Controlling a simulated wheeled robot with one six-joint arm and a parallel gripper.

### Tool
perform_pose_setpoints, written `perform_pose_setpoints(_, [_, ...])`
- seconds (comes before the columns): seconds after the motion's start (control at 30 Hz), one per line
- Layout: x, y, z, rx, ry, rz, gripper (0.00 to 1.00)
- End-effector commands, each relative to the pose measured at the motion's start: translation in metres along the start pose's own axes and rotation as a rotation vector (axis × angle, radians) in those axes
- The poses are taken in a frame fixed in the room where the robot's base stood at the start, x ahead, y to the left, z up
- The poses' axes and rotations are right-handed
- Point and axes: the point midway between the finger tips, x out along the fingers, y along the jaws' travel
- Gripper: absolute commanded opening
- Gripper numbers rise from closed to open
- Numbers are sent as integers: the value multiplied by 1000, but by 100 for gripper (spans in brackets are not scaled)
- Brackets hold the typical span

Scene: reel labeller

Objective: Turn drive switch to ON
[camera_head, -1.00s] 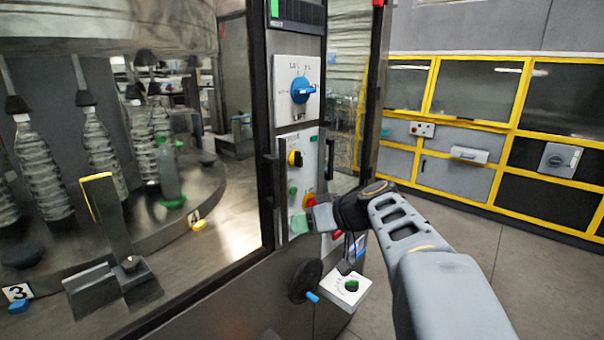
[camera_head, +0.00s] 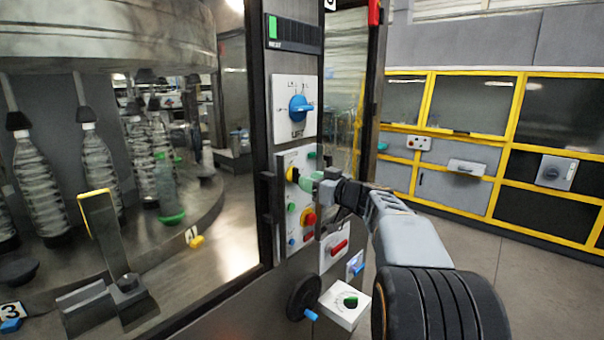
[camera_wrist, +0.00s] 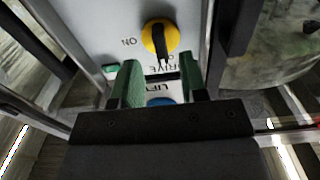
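The drive switch is a round yellow knob with a black handle, and it shows in the wrist view (camera_wrist: 152,36) just beyond my fingertips. The lettering appears inverted there, with ON to the left of the knob and DRIVE below it. The black handle runs roughly vertically in that picture, not towards ON. In the head view the switch (camera_head: 290,174) is on the white panel, partly behind my gripper (camera_head: 313,182). In the wrist view my gripper (camera_wrist: 158,82) is open, its two green fingers apart with nothing held between them.
A blue rotary switch (camera_head: 300,104) sits on the plate above. A red and yellow button (camera_head: 308,218) and other small buttons are below. A black handwheel (camera_head: 303,298) and a white dial box (camera_head: 345,303) jut out lower down. A dark door handle (camera_head: 267,205) stands left.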

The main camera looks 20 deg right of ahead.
Motion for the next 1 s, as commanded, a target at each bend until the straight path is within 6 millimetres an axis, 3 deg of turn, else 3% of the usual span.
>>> perform_pose_setpoints(0.1, [17, -1, -2, 1, -1, -2, 39])
perform_pose_setpoints(0.3, [33, 0, -1, 0, -1, -1, 39])
perform_pose_setpoints(0.7, [38, 0, 0, 0, 0, 0, 39])
perform_pose_setpoints(1.0, [37, 0, 0, 0, -1, 0, 12])
